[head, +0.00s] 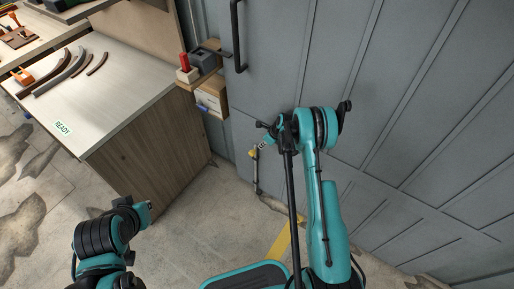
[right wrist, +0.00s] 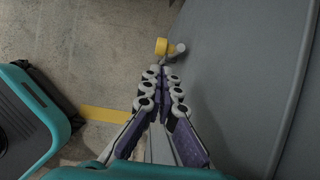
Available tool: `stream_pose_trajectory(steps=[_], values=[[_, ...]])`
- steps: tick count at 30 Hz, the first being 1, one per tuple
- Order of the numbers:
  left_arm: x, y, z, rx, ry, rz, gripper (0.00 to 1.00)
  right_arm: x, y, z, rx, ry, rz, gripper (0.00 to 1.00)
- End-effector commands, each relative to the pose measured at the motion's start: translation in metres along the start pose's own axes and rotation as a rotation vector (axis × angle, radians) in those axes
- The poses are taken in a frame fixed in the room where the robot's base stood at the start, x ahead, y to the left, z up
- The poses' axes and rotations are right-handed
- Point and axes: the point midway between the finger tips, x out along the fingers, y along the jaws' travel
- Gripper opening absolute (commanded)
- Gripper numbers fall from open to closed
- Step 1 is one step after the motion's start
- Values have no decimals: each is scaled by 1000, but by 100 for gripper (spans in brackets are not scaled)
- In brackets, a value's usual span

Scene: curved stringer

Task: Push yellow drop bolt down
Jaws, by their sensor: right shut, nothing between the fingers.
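The yellow drop bolt knob (head: 253,153) sits low on the grey door, with a thin upright rod (head: 257,180) below it. In the right wrist view the yellow knob (right wrist: 162,46) and a grey round end beside it show just beyond my fingertips. My right gripper (head: 262,146) is shut and empty, its tips close to the knob at its upper right in the head view. In the right wrist view the shut fingers (right wrist: 160,70) point at the knob. I cannot tell whether they touch it. Part of my left arm shows at lower left; its gripper is not visible.
The grey panelled door (head: 400,120) fills the right side, with a dark handle (head: 238,40) higher up. A workbench (head: 100,85) with curved strips stands at left. A small box (head: 211,100) hangs beside the door. A yellow floor stripe (head: 283,243) crosses the open floor.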

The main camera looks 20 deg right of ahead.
Motion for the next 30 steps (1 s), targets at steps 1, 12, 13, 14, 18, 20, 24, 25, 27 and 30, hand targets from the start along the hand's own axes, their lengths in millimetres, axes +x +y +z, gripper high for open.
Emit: stream_pose_trajectory(steps=[1, 12, 13, 14, 18, 20, 24, 25, 27, 30], values=[[-6, 0, -4, 0, 0, 0, 0, -14, 0, 1, 1, 0, 0, 0], [-14, 0, -10, 0, 0, 0, 0, -46, 0, 0, -1, 0, 0, 0], [-14, 0, -10, 0, 0, 0, 0, -46, 0, 0, -1, 0, 0, 0], [-13, 0, -9, 0, 0, 0, 0, -46, 0, 0, -1, 0, 0, 0], [-13, 0, -9, 0, 0, 0, 0, -45, 0, 0, -1, 0, 0, 0], [-13, 0, -9, 0, 0, 0, 0, -45, 0, 0, -1, 0, 0, 0], [-13, 0, -9, 0, 0, 0, 0, -45, 0, 0, -1, 0, 0, 0], [-13, 0, -9, 0, 0, 0, 0, -45, 0, 0, -1, 0, 0, 0], [-13, 0, -9, 0, 0, 0, 0, -45, 0, 0, -2, 0, 0, 0], [-13, 0, -9, 0, 0, 0, 0, -51, 1, 4, -23, 0, -3, 0]])
